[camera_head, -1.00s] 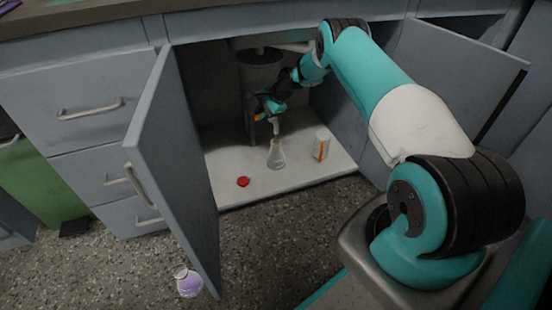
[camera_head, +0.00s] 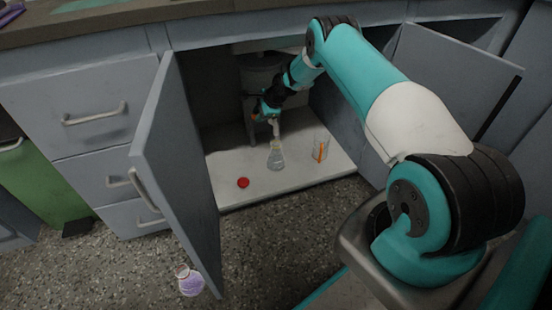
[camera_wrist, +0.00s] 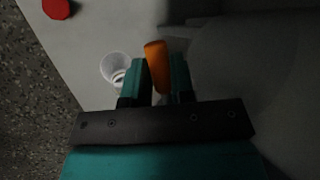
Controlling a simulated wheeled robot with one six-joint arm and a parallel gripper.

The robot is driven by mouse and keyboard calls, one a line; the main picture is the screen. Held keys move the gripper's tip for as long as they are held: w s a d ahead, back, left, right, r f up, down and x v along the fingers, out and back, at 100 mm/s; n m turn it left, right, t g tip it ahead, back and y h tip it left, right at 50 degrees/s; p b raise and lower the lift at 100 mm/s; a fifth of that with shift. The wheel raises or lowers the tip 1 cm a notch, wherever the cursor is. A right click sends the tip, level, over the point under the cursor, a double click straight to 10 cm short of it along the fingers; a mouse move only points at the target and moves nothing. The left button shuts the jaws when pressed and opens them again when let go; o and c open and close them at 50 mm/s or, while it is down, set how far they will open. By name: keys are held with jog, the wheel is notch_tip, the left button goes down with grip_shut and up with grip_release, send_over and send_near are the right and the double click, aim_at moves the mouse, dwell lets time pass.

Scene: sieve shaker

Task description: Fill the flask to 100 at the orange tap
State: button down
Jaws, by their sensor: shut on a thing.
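A clear conical flask (camera_head: 276,158) stands upright on the white cabinet floor, under a pale spout (camera_head: 276,128). Its level and markings are too small to read. In the wrist view the flask's round mouth (camera_wrist: 116,70) shows left of my gripper. My gripper (camera_head: 264,108) is inside the cabinet, above and a little left of the flask. In the wrist view my gripper (camera_wrist: 157,82) is shut on the orange tap handle (camera_wrist: 156,62), which sticks out between the fingers. The tap's body is mostly hidden.
A clear vessel (camera_head: 314,151) with an orange strip stands right of the flask. A red round piece (camera_head: 243,183) lies front left. The open left door (camera_head: 175,170) and right door (camera_head: 455,85) flank the cabinet. A flask with purple contents (camera_head: 190,283) is on the speckled floor.

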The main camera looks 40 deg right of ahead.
jog(key=shift+d+f, duration=0.1)
jog(key=shift+d, duration=0.05)
jog(key=c, duration=0.9)
grip_release()
